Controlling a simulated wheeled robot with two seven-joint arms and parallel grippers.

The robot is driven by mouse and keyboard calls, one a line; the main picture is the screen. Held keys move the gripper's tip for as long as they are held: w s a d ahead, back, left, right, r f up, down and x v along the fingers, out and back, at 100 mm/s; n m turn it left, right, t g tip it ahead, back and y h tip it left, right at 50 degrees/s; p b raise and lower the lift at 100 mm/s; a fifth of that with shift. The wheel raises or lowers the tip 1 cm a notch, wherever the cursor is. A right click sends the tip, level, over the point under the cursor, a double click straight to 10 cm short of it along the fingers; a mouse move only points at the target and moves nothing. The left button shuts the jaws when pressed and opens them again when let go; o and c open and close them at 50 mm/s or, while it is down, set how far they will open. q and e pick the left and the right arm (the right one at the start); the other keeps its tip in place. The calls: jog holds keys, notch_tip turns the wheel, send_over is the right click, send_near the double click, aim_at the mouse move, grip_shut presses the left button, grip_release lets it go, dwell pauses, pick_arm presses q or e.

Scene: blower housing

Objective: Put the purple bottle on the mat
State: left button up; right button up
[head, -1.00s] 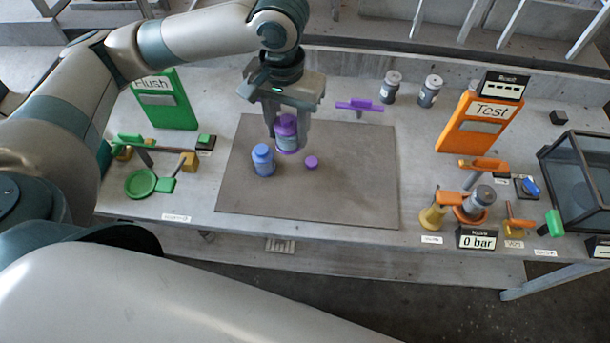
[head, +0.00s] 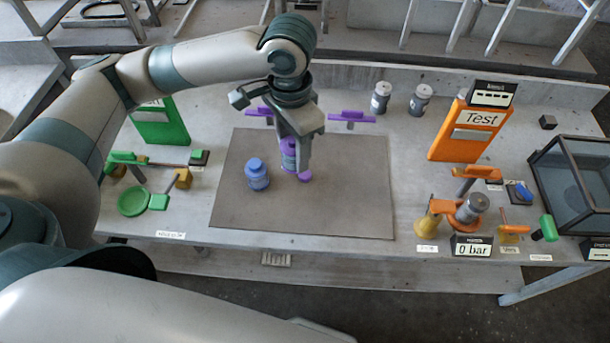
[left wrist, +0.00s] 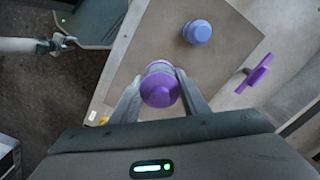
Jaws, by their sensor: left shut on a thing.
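The purple bottle (head: 288,153) is between the fingers of my left gripper (head: 297,158), which is shut on it. A finger hides part of it in the head view. It looks upright over the grey-brown mat (head: 340,195); I cannot tell whether its base touches the mat. In the left wrist view, the bottle's purple lid (left wrist: 160,89) shows between the two fingertips (left wrist: 160,85).
A blue bottle (head: 257,174) stands on the mat, left of the purple one. Purple handles (head: 351,117) stand behind the mat. Two grey jars (head: 381,97) stand at the back. Orange and yellow fittings (head: 434,217) stand right of the mat. The mat's right half is clear.

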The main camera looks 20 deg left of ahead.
pick_arm(q)
jog(key=m, duration=0.2)
jog(key=d+m, duration=0.1)
jog(key=m, duration=0.1)
jog(key=d+f+m, duration=0.1)
jog(key=shift+w+d+m, duration=0.1)
jog(key=shift+d+m, duration=0.1)
jog(key=shift+m, duration=0.2)
jog(key=d+f+m, duration=0.3)
jog(key=d+m, duration=0.5)
jog(key=m, duration=1.2)
jog(key=shift+f+p, duration=0.15)
jog(key=shift+p, duration=0.3)
jog(key=shift+a, duration=0.1)
jog(key=a+f+p, duration=0.1)
jog(key=a+f, duration=0.1)
jog(key=a, duration=0.1)
jog(key=a+f+p, duration=0.1)
jog(key=a+f, duration=0.1)
jog(key=a, duration=0.2)
jog(key=a+f+p, duration=0.1)
jog(key=a+f, duration=0.1)
jog(key=a, duration=0.1)
jog(key=shift+a+f, duration=0.1)
jog(key=shift+a, duration=0.3)
jog(key=shift+w+a+f, duration=0.1)
jog(key=shift+a+f, duration=0.25)
jog(key=shift+a, duration=0.05)
